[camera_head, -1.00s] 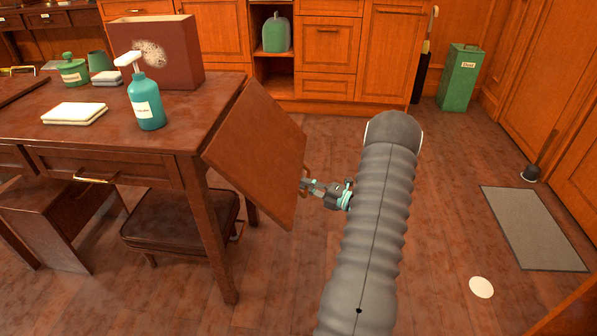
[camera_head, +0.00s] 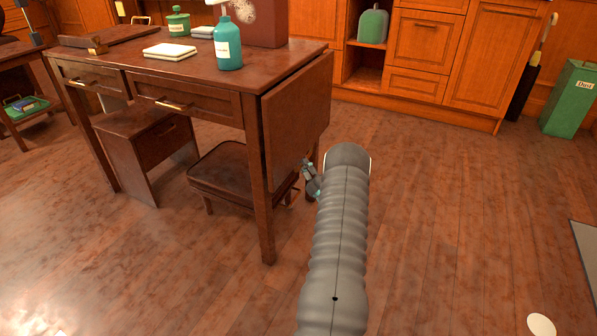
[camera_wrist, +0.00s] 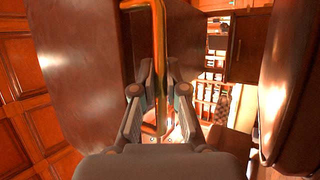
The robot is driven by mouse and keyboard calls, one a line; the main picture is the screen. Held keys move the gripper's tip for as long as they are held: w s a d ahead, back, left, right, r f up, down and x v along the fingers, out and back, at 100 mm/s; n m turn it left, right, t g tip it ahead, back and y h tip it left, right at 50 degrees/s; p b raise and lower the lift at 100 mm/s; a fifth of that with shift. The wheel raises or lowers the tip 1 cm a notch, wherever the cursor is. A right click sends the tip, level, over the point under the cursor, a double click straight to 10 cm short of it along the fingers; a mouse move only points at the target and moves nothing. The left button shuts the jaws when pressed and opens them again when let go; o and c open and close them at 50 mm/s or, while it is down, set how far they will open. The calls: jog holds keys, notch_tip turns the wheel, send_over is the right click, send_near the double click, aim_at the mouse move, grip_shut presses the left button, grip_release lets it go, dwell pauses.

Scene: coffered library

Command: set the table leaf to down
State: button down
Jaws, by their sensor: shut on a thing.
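The table leaf (camera_head: 297,115) is a dark reddish-brown wooden panel at the right end of the wooden table (camera_head: 110,62). It hangs nearly straight down from the tabletop edge. In the wrist view the leaf (camera_wrist: 75,60) fills the left side as a large dark panel. My gripper (camera_head: 308,172) is at the leaf's lower right edge, partly hidden by my grey arm. In the wrist view my gripper (camera_wrist: 160,82) is shut on a brass bar handle (camera_wrist: 158,45), which runs between its fingers.
A green bin (camera_head: 570,98) stands at the back right.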

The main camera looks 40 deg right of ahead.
jog(key=shift+w, duration=0.3)
jog(key=shift+a, duration=0.1)
jog(key=c, duration=1.2)
grip_release()
jog(key=shift+w+a+f, duration=0.1)
jog(key=shift+w+a, duration=0.05)
jog(key=shift+w, duration=0.1)
jog(key=shift+s+d, duration=0.2)
jog(key=v, duration=1.2)
